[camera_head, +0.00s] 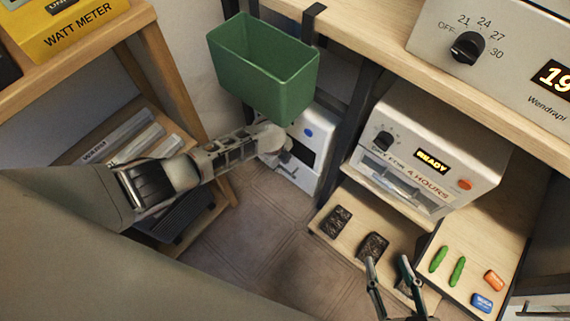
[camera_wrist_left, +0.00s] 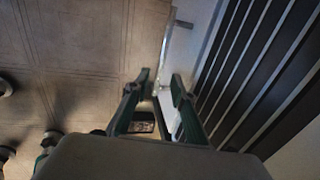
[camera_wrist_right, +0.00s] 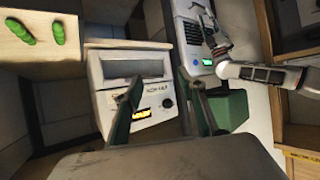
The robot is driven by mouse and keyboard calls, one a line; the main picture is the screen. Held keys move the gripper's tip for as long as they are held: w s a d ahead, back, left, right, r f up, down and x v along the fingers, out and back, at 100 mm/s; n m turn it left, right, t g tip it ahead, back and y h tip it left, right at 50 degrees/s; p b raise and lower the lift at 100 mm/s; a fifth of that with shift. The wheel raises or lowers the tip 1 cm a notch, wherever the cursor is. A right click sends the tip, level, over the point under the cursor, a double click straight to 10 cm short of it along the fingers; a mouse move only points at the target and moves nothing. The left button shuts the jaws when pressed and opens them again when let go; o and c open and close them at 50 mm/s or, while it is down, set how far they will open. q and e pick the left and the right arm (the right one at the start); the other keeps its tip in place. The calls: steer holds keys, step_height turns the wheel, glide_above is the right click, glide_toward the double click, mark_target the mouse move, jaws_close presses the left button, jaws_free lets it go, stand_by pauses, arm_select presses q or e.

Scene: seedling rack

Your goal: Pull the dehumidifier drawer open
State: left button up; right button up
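The dehumidifier (camera_head: 300,168) is a white unit low on the floor under the green bin, partly hidden by my left arm. In the right wrist view the dehumidifier (camera_wrist_right: 187,32) shows a vent grille and a small green display. In the left wrist view its dark slats (camera_wrist_left: 262,70) fill the right side. A pale handle-like bar (camera_wrist_left: 163,60) runs beside its white face. My left gripper (camera_wrist_left: 161,80) is open, its fingertips either side of the bar's lower end; contact cannot be told. My right gripper (camera_head: 387,262) is open and empty, over the low shelf.
A green bin (camera_head: 262,72) hangs above the dehumidifier. A white appliance reading READY (camera_head: 430,155) stands to its right. Dark packets (camera_head: 373,246) and green pods (camera_head: 457,270) lie on the low shelves. A wooden rack (camera_head: 165,70) stands left. Tiled floor (camera_head: 265,235) is clear.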

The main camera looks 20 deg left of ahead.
mark_target(284, 168)
arm_select(q)
step_height(284, 168, down, 4)
steer(key=shift+w+d+r+b, duration=0.15)
steer(key=shift+b, duration=0.55)
steer(key=shift+w+r, duration=0.1)
steer(key=shift+w, duration=0.1)
arm_select(e)
steer(key=shift+w+a+r+m, duration=0.35)
steer(key=shift+a+r, duration=0.2)
steer(key=shift+a, duration=0.2)
